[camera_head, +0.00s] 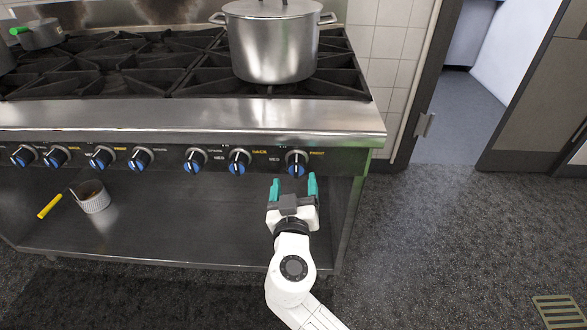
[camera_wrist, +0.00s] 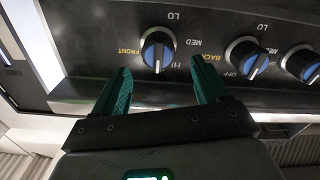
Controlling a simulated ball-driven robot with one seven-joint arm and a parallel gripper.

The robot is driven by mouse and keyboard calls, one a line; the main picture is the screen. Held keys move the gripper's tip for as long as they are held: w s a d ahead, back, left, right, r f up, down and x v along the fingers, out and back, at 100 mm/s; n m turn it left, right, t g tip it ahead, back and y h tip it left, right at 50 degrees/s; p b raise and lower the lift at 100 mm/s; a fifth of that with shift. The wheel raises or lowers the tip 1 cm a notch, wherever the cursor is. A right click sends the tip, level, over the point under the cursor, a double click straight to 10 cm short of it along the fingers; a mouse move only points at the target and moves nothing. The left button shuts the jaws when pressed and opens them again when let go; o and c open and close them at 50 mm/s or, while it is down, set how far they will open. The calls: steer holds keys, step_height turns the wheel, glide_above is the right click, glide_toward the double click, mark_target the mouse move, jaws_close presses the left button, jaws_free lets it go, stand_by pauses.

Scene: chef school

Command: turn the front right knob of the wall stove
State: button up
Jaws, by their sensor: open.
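The wall stove (camera_head: 180,115) has a row of blue-faced knobs along its front panel. The front right knob (camera_head: 297,162) is the rightmost one, beside a yellow label. In the wrist view this knob (camera_wrist: 158,50) stands next to a yellow "FRONT" label, and its pointer line is visible. My gripper (camera_head: 294,184) is just below and in front of the knob, with its teal fingers pointing at the panel. In the wrist view my gripper (camera_wrist: 163,82) is open and empty, with the knob just beyond and between its fingertips. No contact shows.
A steel pot (camera_head: 272,45) stands on the right burners. Neighbouring knobs (camera_head: 239,161) sit to the left.

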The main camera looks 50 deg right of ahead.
mark_target(296, 172)
steer(key=x, duration=0.6)
steer(key=shift+w+d, duration=0.15)
steer(key=shift+d, duration=0.15)
steer(key=shift+c, duration=0.5)
steer(key=c, duration=1)
steer(key=shift+o, duration=0.2)
